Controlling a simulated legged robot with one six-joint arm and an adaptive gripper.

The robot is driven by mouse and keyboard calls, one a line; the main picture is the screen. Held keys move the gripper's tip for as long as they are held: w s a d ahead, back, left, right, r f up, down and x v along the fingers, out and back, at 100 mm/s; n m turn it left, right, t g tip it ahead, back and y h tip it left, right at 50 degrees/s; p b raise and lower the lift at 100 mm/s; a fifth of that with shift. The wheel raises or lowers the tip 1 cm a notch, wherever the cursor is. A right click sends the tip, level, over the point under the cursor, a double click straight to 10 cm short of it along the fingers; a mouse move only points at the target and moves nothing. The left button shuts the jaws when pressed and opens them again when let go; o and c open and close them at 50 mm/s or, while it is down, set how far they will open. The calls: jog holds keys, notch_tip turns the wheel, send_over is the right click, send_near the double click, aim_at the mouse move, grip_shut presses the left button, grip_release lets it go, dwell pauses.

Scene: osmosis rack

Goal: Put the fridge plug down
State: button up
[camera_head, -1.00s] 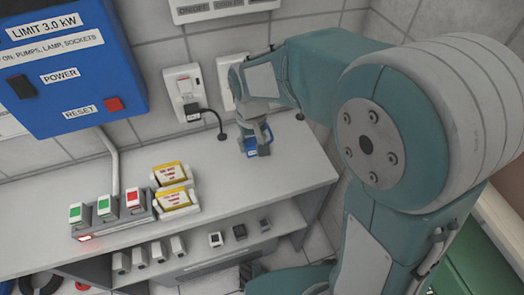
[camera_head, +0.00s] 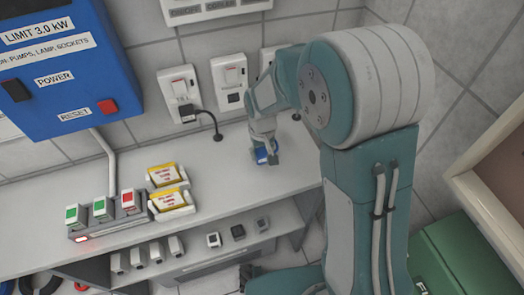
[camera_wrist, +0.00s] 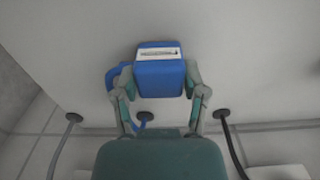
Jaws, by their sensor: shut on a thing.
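The blue fridge plug (camera_head: 261,156) is between the fingers of my gripper (camera_head: 265,152), over the right part of the grey counter. The wrist view shows the blue plug (camera_wrist: 160,80) with a pale label, pinched between both fingers of the gripper (camera_wrist: 159,86). I cannot tell whether the plug touches the counter top.
The counter (camera_head: 225,170) is clear around the gripper. Wall sockets (camera_head: 230,80) stand behind it, one with a black plug (camera_head: 187,113) and cord. Yellow-labelled holders (camera_head: 168,187) and a switch block (camera_head: 108,218) are left. A blue power box (camera_head: 55,65) hangs upper left.

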aim_at(260, 151)
jog(key=shift+a+f, duration=0.4)
jog(key=shift+f, duration=0.15)
jog(key=o, duration=1.1)
jog(key=shift+o, duration=0.2)
jog(key=shift+d, duration=0.2)
jog(key=shift+a+r, duration=0.1)
jog(key=shift+r, duration=0.3)
notch_tip(260, 151, up, 12)
jog(key=s+d+r+m+t, duration=0.1)
jog(key=s+d+r+t, duration=0.1)
jog(key=s, duration=0.4)
jog(key=s+d+r+m+t, duration=0.1)
jog(key=s+d+r, duration=0.3)
jog(key=s+d, duration=0.2)
jog(key=s+d+r+m+t, duration=0.1)
jog(key=s+d+r+t, duration=0.1)
jog(key=s+d+r, duration=0.2)
jog(key=shift+s+d+t, duration=0.3)
jog(key=shift+s+d, duration=0.05)
jog(key=shift+s, duration=1.3)
